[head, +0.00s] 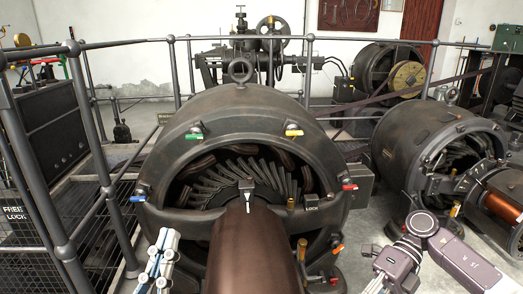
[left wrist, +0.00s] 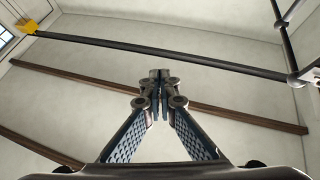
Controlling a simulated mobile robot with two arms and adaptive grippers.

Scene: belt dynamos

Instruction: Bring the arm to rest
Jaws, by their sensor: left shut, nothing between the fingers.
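My left gripper (head: 158,262) shows at the bottom of the head view, in front of the big dynamo (head: 240,110) and left of its brown shaft (head: 252,255). In the left wrist view its two blue-padded fingers (left wrist: 160,78) meet at the tips, shut with nothing between them.
A grey railing (head: 130,43) runs around the dynamo, with posts on the left. A second dynamo (head: 425,135) stands at the right. Coloured handles, such as a blue one (head: 139,198) and a red one (head: 349,187), stick out around the big dynamo's rim.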

